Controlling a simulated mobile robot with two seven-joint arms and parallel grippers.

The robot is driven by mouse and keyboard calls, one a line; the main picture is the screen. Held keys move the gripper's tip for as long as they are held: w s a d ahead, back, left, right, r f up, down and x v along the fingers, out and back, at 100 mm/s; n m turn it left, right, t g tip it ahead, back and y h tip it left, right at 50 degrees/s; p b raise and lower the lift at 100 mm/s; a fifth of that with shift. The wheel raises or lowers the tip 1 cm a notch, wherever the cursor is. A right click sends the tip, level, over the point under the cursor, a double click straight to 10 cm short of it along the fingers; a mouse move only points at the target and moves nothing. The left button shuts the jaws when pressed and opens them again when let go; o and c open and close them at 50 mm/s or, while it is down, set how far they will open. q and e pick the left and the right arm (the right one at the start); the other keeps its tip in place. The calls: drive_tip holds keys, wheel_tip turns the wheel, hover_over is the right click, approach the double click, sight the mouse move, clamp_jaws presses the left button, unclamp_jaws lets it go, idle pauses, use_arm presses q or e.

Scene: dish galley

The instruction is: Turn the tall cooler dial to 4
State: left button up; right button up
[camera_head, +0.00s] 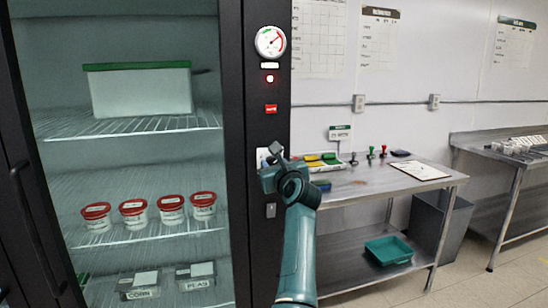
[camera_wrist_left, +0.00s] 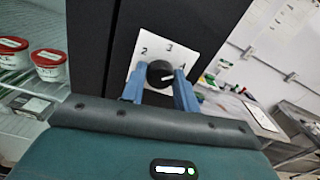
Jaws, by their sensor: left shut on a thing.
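The tall cooler (camera_head: 258,190) stands at left with a black frame and glass door. Its dial is a black knob (camera_wrist_left: 159,72) on a white plate (camera_wrist_left: 178,38) marked with 2 and 3; another mark at the plate's right is partly covered by a finger. A white line on the knob points roughly right, toward that mark. My left gripper (camera_wrist_left: 160,86) is shut on the knob, one blue finger on each side. In the head view my left gripper (camera_head: 272,163) hides the knob and most of the plate. My right gripper is not in view.
The door handle (camera_head: 36,230) is at far left. A steel table (camera_head: 350,185) with stamps and a clipboard (camera_head: 419,171) stands right of the cooler. Floor at lower right is clear.

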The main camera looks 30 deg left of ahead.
use_arm(q)
drive_tip(key=shift+r+m+p, duration=0.1)
drive_tip(key=shift+m+p, duration=0.5)
drive_tip(key=shift+m, duration=0.1)
drive_tip(key=o, duration=1)
drive_tip(key=shift+c, duration=0.2)
